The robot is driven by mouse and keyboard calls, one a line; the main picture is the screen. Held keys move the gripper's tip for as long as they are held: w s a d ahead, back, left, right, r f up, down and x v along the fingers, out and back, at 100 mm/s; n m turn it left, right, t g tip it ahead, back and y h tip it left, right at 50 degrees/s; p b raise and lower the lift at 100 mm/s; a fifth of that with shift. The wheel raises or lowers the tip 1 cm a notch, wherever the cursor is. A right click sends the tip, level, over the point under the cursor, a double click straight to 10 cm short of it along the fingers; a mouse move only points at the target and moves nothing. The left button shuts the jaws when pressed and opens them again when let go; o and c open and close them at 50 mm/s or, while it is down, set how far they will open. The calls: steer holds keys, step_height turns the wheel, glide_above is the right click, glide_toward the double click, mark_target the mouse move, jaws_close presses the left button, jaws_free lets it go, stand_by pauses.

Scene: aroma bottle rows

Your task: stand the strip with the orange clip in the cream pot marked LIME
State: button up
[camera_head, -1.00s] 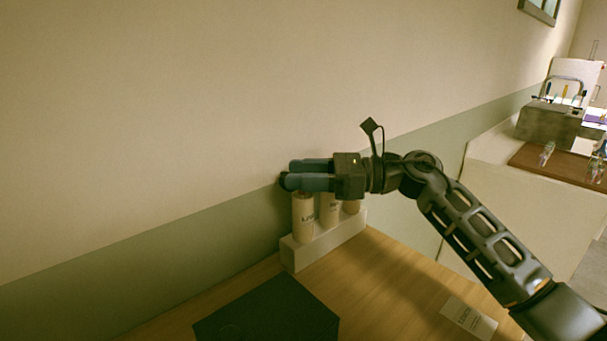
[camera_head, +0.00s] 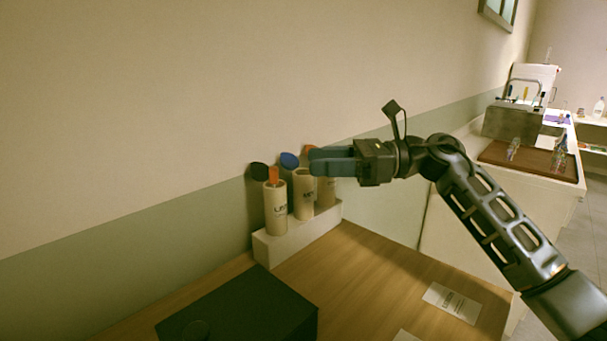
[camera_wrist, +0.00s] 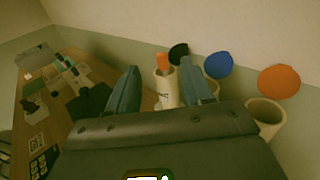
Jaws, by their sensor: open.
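The orange clip (camera_head: 273,175) shows at the mouth of the leftmost cream pot (camera_head: 276,210), upright; the strip below it is hidden inside. The pot's dark lettering seems to start with L, too small to read fully. My gripper (camera_head: 313,161) is level, to the right of the clip and apart from it, in front of the other two pots' tops. In the wrist view the fingers (camera_wrist: 159,68) are spread and empty, with the orange clip (camera_wrist: 162,62) and its pot (camera_wrist: 165,90) beyond, in the gap between them.
A middle pot (camera_head: 303,198) and a right pot (camera_head: 326,192) share the white stand (camera_head: 268,247) by the wall. Black (camera_head: 258,171), blue (camera_head: 289,160) and orange (camera_head: 310,150) discs show behind the pots. A dark box (camera_head: 240,310) and white card (camera_head: 452,304) lie on the wooden table.

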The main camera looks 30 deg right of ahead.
steer(key=shift+s+d, duration=0.3)
steer(key=shift+d, duration=0.25)
